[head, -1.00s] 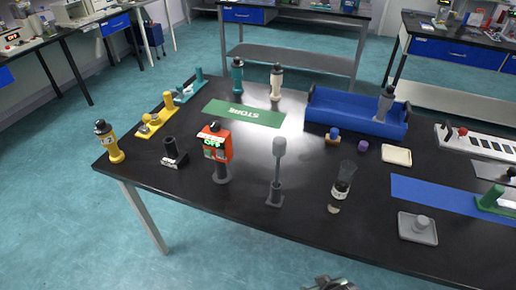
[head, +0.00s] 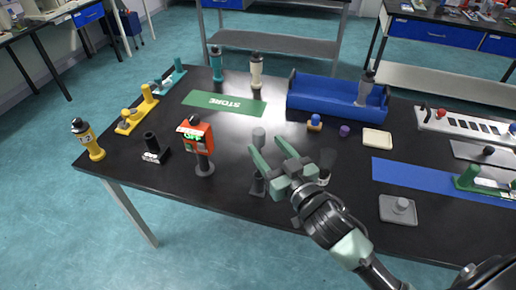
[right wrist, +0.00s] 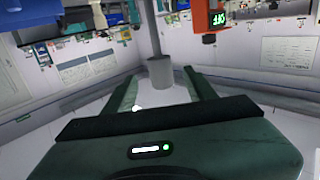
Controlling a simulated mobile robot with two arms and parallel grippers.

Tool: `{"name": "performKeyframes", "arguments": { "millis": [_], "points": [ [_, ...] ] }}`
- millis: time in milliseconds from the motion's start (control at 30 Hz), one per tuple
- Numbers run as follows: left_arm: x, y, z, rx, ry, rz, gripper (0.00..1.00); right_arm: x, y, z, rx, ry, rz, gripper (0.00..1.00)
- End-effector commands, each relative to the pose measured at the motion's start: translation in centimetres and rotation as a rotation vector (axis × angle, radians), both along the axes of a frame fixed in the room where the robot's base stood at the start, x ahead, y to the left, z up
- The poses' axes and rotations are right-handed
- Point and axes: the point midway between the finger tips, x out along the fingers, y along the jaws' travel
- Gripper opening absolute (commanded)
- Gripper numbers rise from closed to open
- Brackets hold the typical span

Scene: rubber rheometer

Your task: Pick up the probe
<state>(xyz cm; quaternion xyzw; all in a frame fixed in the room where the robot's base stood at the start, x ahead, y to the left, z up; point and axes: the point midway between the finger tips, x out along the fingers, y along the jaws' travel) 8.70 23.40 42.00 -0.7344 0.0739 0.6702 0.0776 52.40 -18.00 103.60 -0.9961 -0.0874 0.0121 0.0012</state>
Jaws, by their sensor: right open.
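The grey probe stands upright on the black table, its cylindrical head (head: 259,135) showing just beyond the fingers. Its foot (head: 258,187) shows below, and most of the thin stem is hidden behind my gripper. My right gripper (head: 266,146) is open, its fingers pointing away toward the probe. In the right wrist view, which is upside down, the grey cylinder (right wrist: 160,73) and its stem appear between the two fingertips (right wrist: 162,88). I see no contact, and cannot tell how far the head lies beyond the tips. My left gripper is not in view.
An orange device (head: 195,135) with a green display stands left of the probe. A dark clear-topped bottle (head: 325,160) stands close on the right, partly hidden by my gripper. The blue tray (head: 300,103) and green STORE mat (head: 190,97) lie behind.

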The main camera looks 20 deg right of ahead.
Motion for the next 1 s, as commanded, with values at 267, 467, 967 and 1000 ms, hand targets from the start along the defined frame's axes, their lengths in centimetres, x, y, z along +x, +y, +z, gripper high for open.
{"name": "performKeyframes", "arguments": {
  "millis": [267,467,967,1000],
  "points": [
    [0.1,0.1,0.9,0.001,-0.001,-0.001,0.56,2.7,0.8,0.8,0.005,-0.027,0.017,0.56],
    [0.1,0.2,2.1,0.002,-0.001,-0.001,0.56,5.5,1.0,0.7,0.004,-0.025,0.016,0.56],
    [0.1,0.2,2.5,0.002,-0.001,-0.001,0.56,7.8,1.5,0.2,0.005,-0.022,0.017,0.42],
    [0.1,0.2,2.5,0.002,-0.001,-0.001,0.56,7.8,1.5,0.2,0.005,-0.022,0.017,0.31]
  ]
}}
